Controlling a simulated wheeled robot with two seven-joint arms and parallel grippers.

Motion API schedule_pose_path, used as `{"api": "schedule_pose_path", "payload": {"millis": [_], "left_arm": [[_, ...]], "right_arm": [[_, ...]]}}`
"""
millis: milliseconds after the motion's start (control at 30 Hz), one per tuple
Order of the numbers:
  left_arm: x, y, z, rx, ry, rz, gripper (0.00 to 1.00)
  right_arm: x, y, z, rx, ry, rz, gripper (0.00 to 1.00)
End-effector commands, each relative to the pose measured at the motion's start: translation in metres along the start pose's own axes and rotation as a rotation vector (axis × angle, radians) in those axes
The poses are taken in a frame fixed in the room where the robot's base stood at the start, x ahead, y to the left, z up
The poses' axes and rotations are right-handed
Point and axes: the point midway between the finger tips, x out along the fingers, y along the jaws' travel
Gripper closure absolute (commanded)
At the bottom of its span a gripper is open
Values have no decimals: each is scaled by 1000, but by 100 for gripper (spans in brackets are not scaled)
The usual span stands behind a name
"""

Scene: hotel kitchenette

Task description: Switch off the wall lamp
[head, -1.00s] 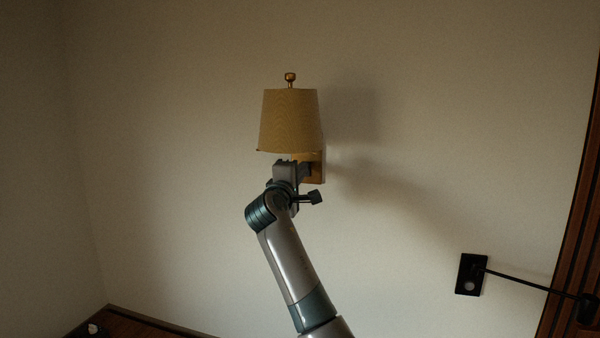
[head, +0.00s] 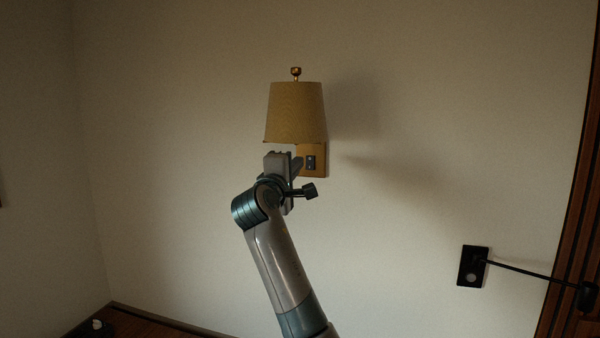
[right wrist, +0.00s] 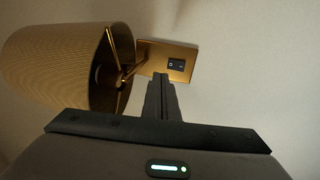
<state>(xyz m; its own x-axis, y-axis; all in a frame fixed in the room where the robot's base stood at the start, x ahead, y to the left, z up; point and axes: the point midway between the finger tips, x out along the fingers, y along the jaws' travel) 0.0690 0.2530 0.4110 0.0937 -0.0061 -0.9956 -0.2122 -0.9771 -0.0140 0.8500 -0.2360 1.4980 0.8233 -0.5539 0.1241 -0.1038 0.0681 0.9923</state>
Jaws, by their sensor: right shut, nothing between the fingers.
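The wall lamp has a tan fabric shade (head: 296,112) and a brass wall plate (head: 320,148). A small dark rocker switch (head: 310,162) sits on the plate, and it also shows in the right wrist view (right wrist: 176,64). The shade shows no glow, and no bright bulb shows inside it in the right wrist view. My right gripper (head: 298,163) is shut and empty, just below the shade and left of the switch. In the right wrist view its fingertips (right wrist: 160,79) point at the plate's lower edge, apart from the switch. My left gripper is out of view.
A black wall plate (head: 473,266) with a dark rod (head: 520,272) is at the lower right, by dark wood trim (head: 570,200). A wooden surface (head: 150,326) with a small dark item (head: 97,326) is at the lower left. The wall around the lamp is clear.

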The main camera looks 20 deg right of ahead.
Motion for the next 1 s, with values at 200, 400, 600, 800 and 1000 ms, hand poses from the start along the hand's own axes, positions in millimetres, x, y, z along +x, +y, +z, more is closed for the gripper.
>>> {"api": "schedule_pose_path", "payload": {"millis": [200,400,600,800,1000], "left_arm": [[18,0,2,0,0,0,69],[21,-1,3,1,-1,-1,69],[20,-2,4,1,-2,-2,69],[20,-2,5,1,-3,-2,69],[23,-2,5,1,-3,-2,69]], "right_arm": [[-29,5,0,1,1,1,100],[-37,9,0,-1,0,0,100],[-37,10,0,-1,0,0,100],[-36,5,-1,-2,3,-4,100],[-29,-39,-12,-10,31,-45,100]]}}
